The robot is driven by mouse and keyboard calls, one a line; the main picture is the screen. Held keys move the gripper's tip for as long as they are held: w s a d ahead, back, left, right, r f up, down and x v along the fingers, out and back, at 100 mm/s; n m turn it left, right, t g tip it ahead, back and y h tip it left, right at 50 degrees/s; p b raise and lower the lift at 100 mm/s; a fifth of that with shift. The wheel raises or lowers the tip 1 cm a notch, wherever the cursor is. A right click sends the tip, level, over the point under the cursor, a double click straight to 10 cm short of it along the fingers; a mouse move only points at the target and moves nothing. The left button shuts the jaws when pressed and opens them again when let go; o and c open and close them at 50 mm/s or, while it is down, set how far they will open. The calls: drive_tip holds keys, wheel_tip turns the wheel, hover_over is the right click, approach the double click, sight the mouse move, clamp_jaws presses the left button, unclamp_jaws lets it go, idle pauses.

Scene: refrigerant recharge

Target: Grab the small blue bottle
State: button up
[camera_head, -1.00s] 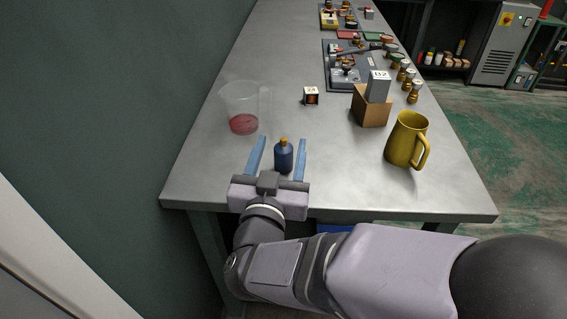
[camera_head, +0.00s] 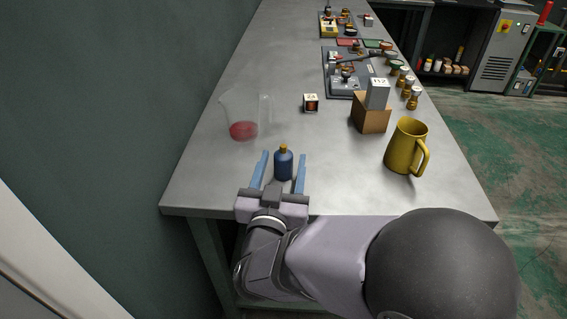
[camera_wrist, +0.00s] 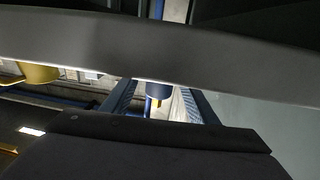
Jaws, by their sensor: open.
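The small blue bottle (camera_head: 283,164) with a gold cap stands upright on the grey bench near its front edge. My gripper (camera_head: 281,163) is open, with one blue finger on each side of the bottle and a visible gap to each finger. In the wrist view, part of the bottle (camera_wrist: 158,91) shows between the two fingers (camera_wrist: 158,103). My own dark parts hide most of that view.
A clear beaker (camera_head: 243,117) with red liquid stands to the left. Equipment (camera_head: 345,72) lies farther back.

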sight(286, 149)
drive_tip(key=shift+w+d+r, duration=0.1)
drive_tip(key=shift+w, duration=1.15)
drive_tip(key=shift+w+d+r, duration=0.1)
drive_tip(key=shift+w, duration=1.1)
drive_tip(key=c, duration=1.2)
